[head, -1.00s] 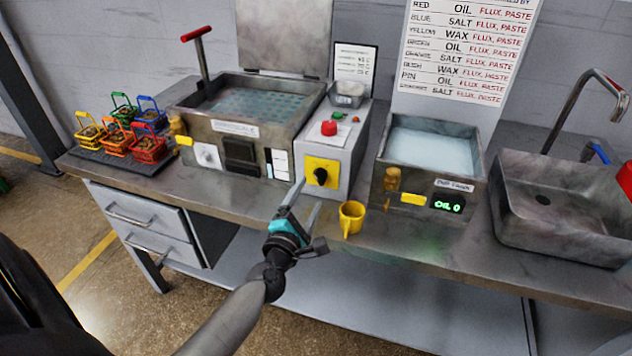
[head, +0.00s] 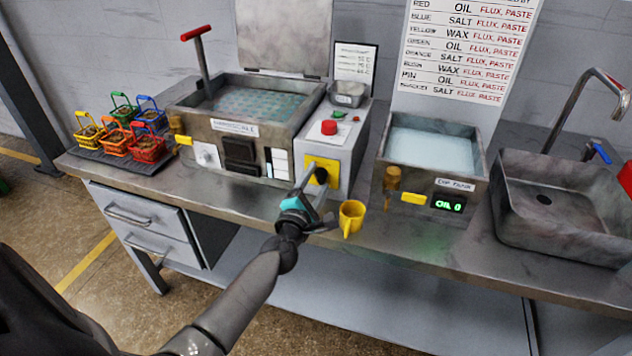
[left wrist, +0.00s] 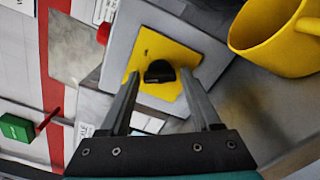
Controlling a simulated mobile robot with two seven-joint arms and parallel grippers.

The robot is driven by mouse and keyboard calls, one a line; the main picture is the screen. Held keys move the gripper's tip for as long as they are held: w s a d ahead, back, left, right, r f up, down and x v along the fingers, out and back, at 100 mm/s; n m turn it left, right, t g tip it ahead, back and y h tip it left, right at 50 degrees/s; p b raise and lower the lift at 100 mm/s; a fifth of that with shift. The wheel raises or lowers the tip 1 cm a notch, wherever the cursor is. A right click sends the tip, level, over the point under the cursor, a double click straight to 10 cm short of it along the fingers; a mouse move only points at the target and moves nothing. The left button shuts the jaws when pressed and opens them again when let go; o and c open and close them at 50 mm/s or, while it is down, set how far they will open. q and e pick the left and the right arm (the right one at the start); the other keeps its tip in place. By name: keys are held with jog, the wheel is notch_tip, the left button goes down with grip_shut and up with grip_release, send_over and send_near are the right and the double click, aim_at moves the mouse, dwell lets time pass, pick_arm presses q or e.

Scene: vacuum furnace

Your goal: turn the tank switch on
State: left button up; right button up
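The tank switch is a black rotary knob (head: 321,175) on a yellow plate (head: 330,163), on the front of the grey control box (head: 345,150). My left gripper (head: 315,180) is in front of the plate, its fingers open and pointing at the knob. In the left wrist view the black knob (left wrist: 159,72) shows between and just beyond the two fingertips of my left gripper (left wrist: 160,75), with the yellow plate (left wrist: 155,50) behind. The fingers are apart, and I cannot tell whether they touch the knob. My right gripper is not in view.
A yellow mug (head: 351,217) stands close to the right of my left gripper, near the bench edge; it also shows in the left wrist view (left wrist: 270,45). A red button (head: 329,127) is on top of the box. Tanks stand on both sides, and a sink (head: 560,210) is at the right.

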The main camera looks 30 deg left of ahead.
pick_arm(q)
grip_shut()
jog(key=shift+m, duration=0.3)
jog(key=m+p, duration=0.2)
jog(key=m, duration=0.4)
jog(key=shift+r+p, duration=0.1)
jog(key=shift+p, duration=0.2)
jog(key=m+p, duration=0.1)
jog(key=m, duration=0.4)
jog(key=shift+p, duration=0.35)
jog(key=shift+m, duration=0.4)
jog(key=shift+o, duration=1.5)
grip_release()
